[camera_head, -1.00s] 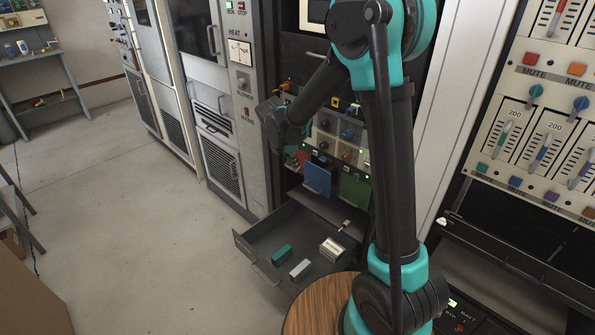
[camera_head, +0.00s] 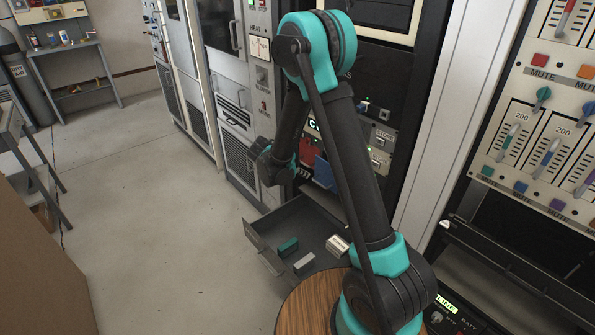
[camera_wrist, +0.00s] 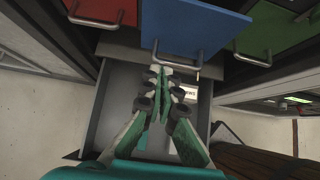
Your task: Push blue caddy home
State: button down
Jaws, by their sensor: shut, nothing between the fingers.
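The blue caddy (camera_wrist: 197,24) is a flat blue front with a silver wire handle, between a red caddy and a green one in the wrist view. In the head view part of the blue caddy (camera_head: 325,173) shows left of my forearm. My gripper (camera_wrist: 165,72) is shut and empty, its tips close below the blue front and beside the handle's left part. I cannot tell whether they touch it. In the head view the fingers are hidden behind my arm. How far the blue caddy stands out from its bay is unclear.
The red caddy (camera_wrist: 104,10) is at left and the green caddy (camera_wrist: 278,28) at right. An open grey drawer (camera_head: 262,240) juts out below, holding a green block (camera_head: 288,246), a grey block (camera_head: 304,263) and a pale metallic block (camera_head: 337,245). A round wooden top (camera_head: 305,302) is in front.

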aim_at(321, 174)
jog(key=shift+w+d+f, duration=0.35)
jog(key=shift+w+d, duration=0.25)
jog(key=shift+d, duration=0.25)
jog(key=shift+w+d+f, duration=0.4)
jog(key=shift+w+d, duration=0.25)
jog(key=shift+d, duration=0.2)
jog(key=shift+w+d+f, duration=0.35)
jog(key=shift+w+d, duration=0.25)
jog(key=shift+d, duration=0.25)
jog(key=shift+w+d+r, duration=0.1)
jog(key=shift+w+d, duration=0.65)
jog(key=shift+d, duration=0.3)
jog(key=shift+w+d, duration=0.75)
jog(key=shift+d, duration=0.25)
